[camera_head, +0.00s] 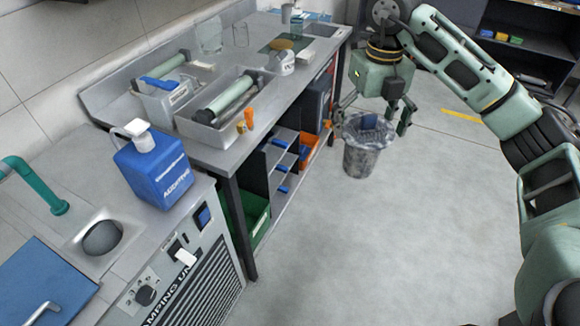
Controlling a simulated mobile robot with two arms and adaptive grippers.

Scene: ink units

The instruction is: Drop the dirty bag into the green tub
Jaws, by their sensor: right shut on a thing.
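The dirty bag (362,160) looks like a grey, mottled, bucket-shaped bundle with a crumpled, bluish, see-through top. My right gripper (373,121) is over its top, with a finger at each side, and is shut on it. I cannot tell whether its bottom touches the floor. The green tub (257,221) is low under the workbench, at the left of its open shelves, and only part of it shows. The bag is to the right of the tub and apart from it. My left gripper is not in view.
The grey workbench (205,155) carries a tray with a roller, jars and small parts. A blue jug (155,172) stands on the nearer counter. An orange bin (312,154) is on the lower shelf. The floor (380,240) between bench and arm is clear.

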